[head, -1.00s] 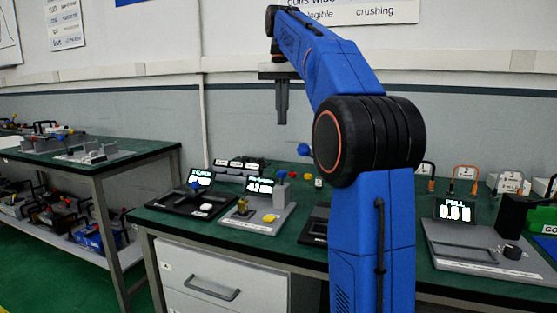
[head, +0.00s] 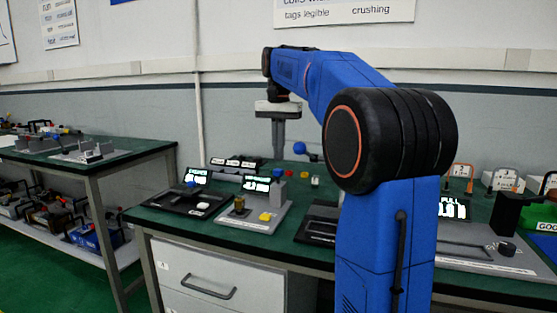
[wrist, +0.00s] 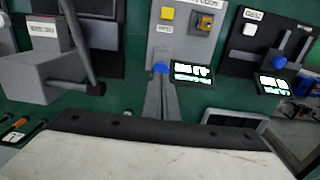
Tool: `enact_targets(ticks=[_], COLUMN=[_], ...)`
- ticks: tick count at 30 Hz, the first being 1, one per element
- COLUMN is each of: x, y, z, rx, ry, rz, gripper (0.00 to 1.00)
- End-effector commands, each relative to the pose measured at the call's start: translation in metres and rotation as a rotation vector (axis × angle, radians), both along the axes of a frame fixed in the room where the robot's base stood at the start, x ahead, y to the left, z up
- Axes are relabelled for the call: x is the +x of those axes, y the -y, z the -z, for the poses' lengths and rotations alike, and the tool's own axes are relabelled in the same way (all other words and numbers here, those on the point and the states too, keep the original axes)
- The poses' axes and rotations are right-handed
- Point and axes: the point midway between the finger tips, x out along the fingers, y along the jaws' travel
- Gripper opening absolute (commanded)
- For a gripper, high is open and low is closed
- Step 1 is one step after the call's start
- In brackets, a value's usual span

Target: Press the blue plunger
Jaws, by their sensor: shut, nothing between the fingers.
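A blue cap (head: 278,172) tops a short grey post on the grey panel with the yellow button; I take it as the blue plunger. In the wrist view the blue cap (wrist: 160,67) shows just at my fingertips. My gripper (head: 278,155) is shut and empty, pointing down, and appears above the cap in the head view. My gripper (wrist: 161,82) partly covers the post in the wrist view. I cannot tell whether the tips touch the cap. A second blue knob (head: 191,184) stands on the black panel to the left.
The grey panel also bears a lit display (head: 257,184), a yellow button (head: 265,217) and a brass-coloured knob (head: 239,203). A blue ball on a lever (head: 300,148) stands behind, close to my gripper's right. Another panel with a "PULL" display (head: 453,208) is at the right.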

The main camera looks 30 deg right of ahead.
Motion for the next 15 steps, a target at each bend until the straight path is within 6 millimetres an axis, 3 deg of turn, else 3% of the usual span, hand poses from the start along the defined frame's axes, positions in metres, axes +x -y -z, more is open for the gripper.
enact_targets(ticks=[6, 15], x=[0.000, 0.000], y=[0.000, 0.000], z=[0.022, 0.028], rx=[0.000, 0.000], ry=[0.000, 0.000], rz=[0.000, 0.000], gripper=[0.00, 0.00])
